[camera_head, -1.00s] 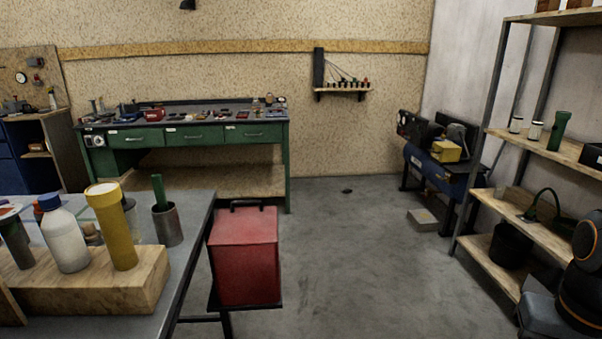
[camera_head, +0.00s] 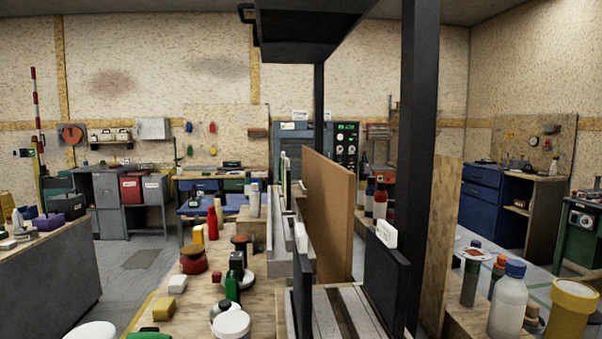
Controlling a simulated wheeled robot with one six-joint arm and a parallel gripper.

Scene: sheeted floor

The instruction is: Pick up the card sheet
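A flat brown sheet (camera_head: 328,215) stands upright in a slotted rack (camera_head: 345,315) on the wooden bench, near the middle of the view. It looks like the card sheet, but I cannot be sure. Its lower edge is partly hidden by the rack. Thinner upright panels stand left of it, and a dark panel (camera_head: 386,290) with a white label stands to its right. My gripper is not in view.
A black post (camera_head: 418,150) rises right of the rack, with a dark hood (camera_head: 305,30) overhead. Bottles, jars and a red pot (camera_head: 193,261) crowd the bench to the left. A white bottle (camera_head: 508,300) and yellow jar (camera_head: 572,308) stand at right. Grey floor (camera_head: 135,285) shows at left.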

